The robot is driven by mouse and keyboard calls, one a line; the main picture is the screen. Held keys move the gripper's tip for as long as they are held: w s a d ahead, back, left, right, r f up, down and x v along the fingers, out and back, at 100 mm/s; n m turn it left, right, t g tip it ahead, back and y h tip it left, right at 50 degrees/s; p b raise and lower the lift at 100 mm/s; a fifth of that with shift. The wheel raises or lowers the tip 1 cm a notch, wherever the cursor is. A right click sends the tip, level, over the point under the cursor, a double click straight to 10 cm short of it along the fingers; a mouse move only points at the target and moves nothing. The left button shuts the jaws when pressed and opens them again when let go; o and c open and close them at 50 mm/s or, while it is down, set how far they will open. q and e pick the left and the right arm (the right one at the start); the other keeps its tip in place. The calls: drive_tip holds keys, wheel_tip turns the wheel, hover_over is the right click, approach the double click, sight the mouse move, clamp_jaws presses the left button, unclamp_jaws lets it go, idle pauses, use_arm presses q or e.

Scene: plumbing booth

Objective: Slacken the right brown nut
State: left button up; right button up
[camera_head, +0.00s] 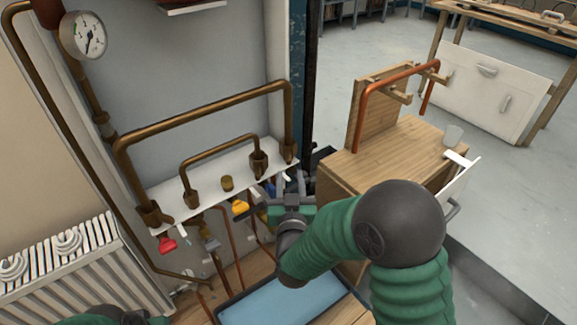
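Brown nuts sit on a white shelf (215,188) where copper pipes meet it. One brown nut (289,152) is at the right end of the large pipe. Another brown nut (258,163) is at the right end of the small pipe. A brown nut (151,214) is at the far left. My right gripper (288,185) is just below and in front of the shelf's right end, near valve handles. It appears apart from the nuts; its small, dark fingers do not show clearly whether they are open. Part of my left arm shows at the bottom left edge; its fingertips are not visible.
Below the shelf are a red valve handle (167,244), a yellow one (240,206) and thin pipes. A pressure gauge (83,36) and white radiator (75,270) are left. A blue-bottomed tray (285,303) lies below; a wooden cabinet (385,150) stands right.

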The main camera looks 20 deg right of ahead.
sight(288, 164)
drive_tip(key=b+x, duration=0.2)
drive_tip(key=x, duration=0.5)
drive_tip(key=shift+w+a+f, duration=0.1)
drive_tip(key=shift+w+d, duration=0.2)
drive_tip(key=shift+w, duration=0.2)
clamp_jaws()
